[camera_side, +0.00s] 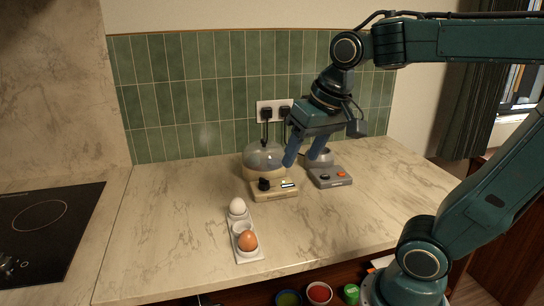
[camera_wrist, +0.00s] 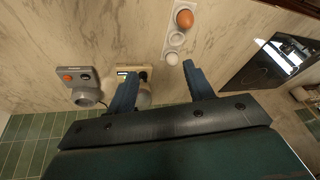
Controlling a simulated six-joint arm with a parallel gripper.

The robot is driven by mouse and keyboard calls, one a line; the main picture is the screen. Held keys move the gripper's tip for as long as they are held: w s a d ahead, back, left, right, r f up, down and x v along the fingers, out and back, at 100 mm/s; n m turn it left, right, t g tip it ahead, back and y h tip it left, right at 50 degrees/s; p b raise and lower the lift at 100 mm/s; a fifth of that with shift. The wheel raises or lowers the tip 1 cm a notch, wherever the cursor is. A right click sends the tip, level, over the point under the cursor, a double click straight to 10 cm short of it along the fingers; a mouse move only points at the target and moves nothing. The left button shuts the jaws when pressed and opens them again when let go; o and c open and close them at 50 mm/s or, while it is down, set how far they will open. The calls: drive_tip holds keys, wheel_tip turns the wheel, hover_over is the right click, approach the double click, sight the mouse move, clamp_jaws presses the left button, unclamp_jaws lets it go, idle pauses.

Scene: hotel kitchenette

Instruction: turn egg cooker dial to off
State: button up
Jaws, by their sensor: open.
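The egg cooker (camera_side: 272,190) stands on the counter near the tiled wall, with a cream base and a clear domed lid. Its black dial (camera_side: 264,184) is on the front panel, left of a small lit display (camera_side: 288,184). The dial's pointer is too small to read. My gripper (camera_side: 305,163) is open and empty, above and to the right of the cooker, apart from the dial. In the wrist view, my gripper (camera_wrist: 158,85) has its two blue fingers spread. The left finger partly covers the egg cooker (camera_wrist: 143,83), and the dial (camera_wrist: 143,75) shows just beside that finger.
A grey appliance (camera_side: 329,176) with an orange button stands right of the cooker. A white egg holder (camera_side: 245,250) with a white egg (camera_side: 237,206) and a brown egg (camera_side: 247,240) lies in front. A black hob (camera_side: 45,225) is at left. The counter front right is clear.

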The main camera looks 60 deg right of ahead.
drive_tip(key=w+d+m+g, duration=0.2)
drive_tip(key=w+d+m, duration=0.4)
drive_tip(key=w, duration=0.4)
drive_tip(key=m+g, duration=0.2)
drive_tip(key=m, duration=0.5)
hover_over(264, 179)
wheel_tip(264, 179, down, 6)
drive_tip(key=shift+r, duration=0.2)
drive_tip(key=shift+f, duration=0.1)
drive_tip(key=shift+f, duration=6.8)
drive_tip(key=shift+c, duration=0.2)
drive_tip(key=c, duration=0.9)
